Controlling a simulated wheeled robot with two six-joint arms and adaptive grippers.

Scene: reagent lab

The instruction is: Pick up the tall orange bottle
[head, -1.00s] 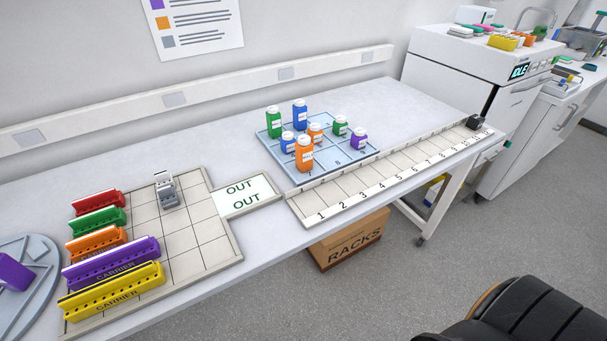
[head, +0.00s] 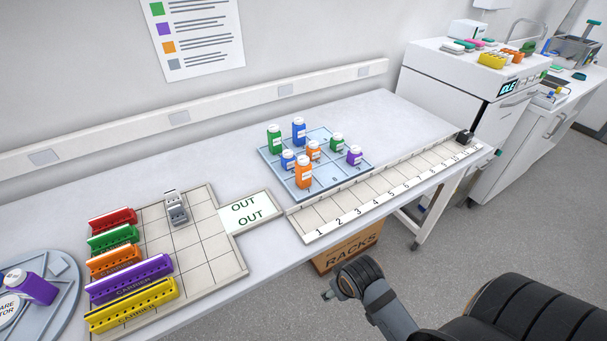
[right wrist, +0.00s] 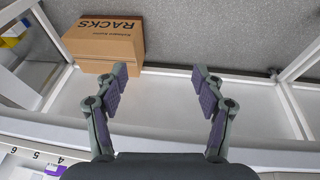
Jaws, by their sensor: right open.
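The tall orange bottle (head: 304,173) stands upright with a white cap at the front of a blue gridded mat (head: 330,184) in the head view. A shorter orange bottle (head: 314,151) stands just behind it. My right gripper (right wrist: 159,82) is open and empty in the right wrist view, its two fingers wide apart. In the head view my right arm is low in front of the table, well apart from the tall orange bottle. The tall orange bottle does not show in the right wrist view. My left gripper is not in view.
Close around it are blue bottles (head: 288,160), green bottles (head: 274,139) and a purple bottle (head: 354,156). A numbered strip (head: 384,194) runs along the table's front edge. Coloured carriers (head: 131,278) sit at left. A RACKS box (right wrist: 103,45) is under the table.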

